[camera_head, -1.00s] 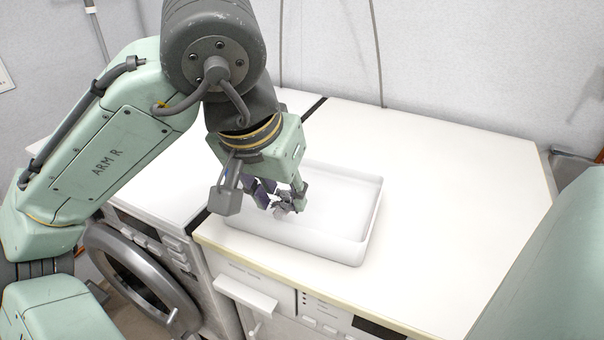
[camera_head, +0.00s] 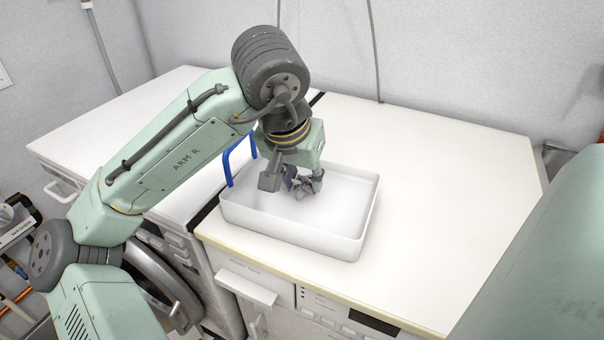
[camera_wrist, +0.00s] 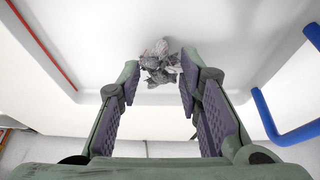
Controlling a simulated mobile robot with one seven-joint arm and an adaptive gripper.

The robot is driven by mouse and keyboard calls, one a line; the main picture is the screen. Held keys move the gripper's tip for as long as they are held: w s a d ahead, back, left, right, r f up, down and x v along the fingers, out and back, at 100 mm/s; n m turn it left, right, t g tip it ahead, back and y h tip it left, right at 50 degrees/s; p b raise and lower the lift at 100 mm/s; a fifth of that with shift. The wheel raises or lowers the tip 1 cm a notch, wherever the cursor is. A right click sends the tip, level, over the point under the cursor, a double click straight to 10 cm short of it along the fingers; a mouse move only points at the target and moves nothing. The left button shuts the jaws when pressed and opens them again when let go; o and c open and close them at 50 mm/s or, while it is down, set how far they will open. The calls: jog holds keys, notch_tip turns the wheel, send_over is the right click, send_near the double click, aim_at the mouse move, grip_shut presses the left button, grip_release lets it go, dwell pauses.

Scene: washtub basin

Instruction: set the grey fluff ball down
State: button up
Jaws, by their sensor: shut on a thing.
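The grey fluff ball (camera_head: 301,194) is a small ragged grey clump. In the wrist view the fluff ball (camera_wrist: 160,58) sits between the fingertips at top centre. My gripper (camera_head: 303,183) is shut on it, with the fingers (camera_wrist: 159,78) on either side. My gripper points down over the white basin (camera_head: 300,240), within its rim in the head view. The basin is shallow and rectangular and otherwise looks empty. I cannot tell whether the fluff ball touches the basin floor.
The basin stands on a white worktop (camera_head: 440,190) above the machines, with wide free room to its right. A blue bar handle (camera_head: 228,168) stands by the basin's back left. A round machine door (camera_head: 160,285) is open at the lower left.

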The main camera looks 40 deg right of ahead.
jog(key=shift+f, duration=0.2)
jog(key=o, duration=0.8)
jog(key=shift+c, duration=0.2)
jog(key=shift+r, duration=0.45)
jog(key=v, duration=1.1)
jog(key=shift+r, duration=0.3)
jog(key=shift+a, duration=0.1)
